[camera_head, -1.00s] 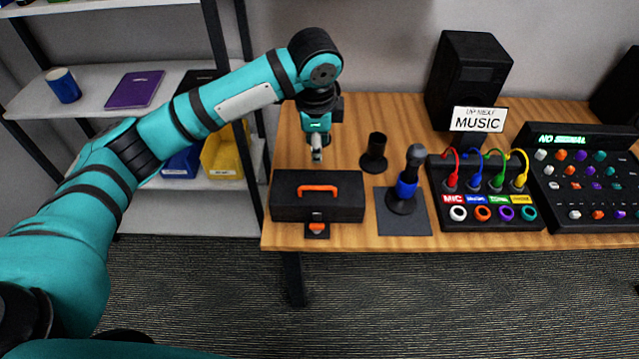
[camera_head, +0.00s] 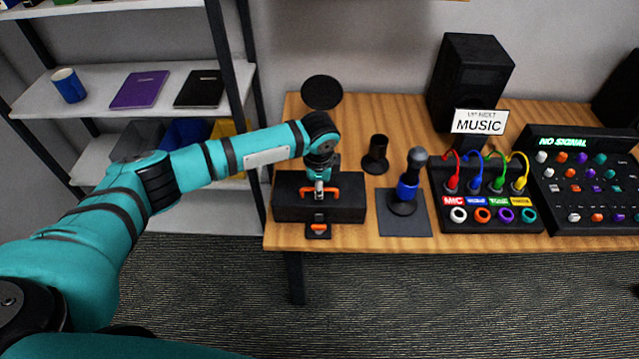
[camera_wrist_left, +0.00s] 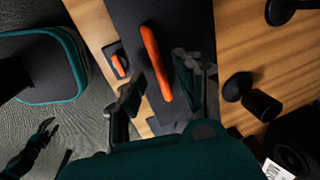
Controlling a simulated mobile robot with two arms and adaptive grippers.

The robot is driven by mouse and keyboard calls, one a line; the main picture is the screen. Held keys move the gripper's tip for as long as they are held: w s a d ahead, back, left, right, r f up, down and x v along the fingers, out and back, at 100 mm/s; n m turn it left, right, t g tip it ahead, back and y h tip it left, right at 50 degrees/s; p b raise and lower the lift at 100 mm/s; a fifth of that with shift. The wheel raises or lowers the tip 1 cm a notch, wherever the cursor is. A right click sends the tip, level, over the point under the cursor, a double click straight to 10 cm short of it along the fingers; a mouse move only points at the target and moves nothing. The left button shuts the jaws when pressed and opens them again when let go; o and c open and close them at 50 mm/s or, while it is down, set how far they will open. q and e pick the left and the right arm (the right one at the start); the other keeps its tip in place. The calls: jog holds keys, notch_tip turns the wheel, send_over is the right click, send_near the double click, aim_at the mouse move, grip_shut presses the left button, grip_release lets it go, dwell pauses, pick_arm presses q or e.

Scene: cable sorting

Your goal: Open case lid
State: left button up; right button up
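The black case (camera_head: 345,206) sits on the left end of the wooden table with its lid down. Its orange handle (camera_head: 334,193) lies along the top, and an orange latch (camera_head: 319,228) on a black plate is at its front edge. My left gripper (camera_head: 319,192) is over the handle. In the left wrist view its two fingers (camera_wrist_left: 160,88) are apart, with the orange handle (camera_wrist_left: 156,62) and case lid (camera_wrist_left: 125,20) showing between and beyond them. I cannot tell whether the fingers touch the handle.
To the right stand a black cup holder (camera_head: 376,155), a microphone on a stand (camera_head: 408,180), a cable box (camera_head: 488,212) with several coloured cables and a mixer (camera_head: 585,185). A round black disc (camera_head: 321,92) is behind the case. A shelf (camera_head: 110,100) stands left.

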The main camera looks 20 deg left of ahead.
pick_arm(q)
jog(key=shift+f, duration=0.35)
grip_shut()
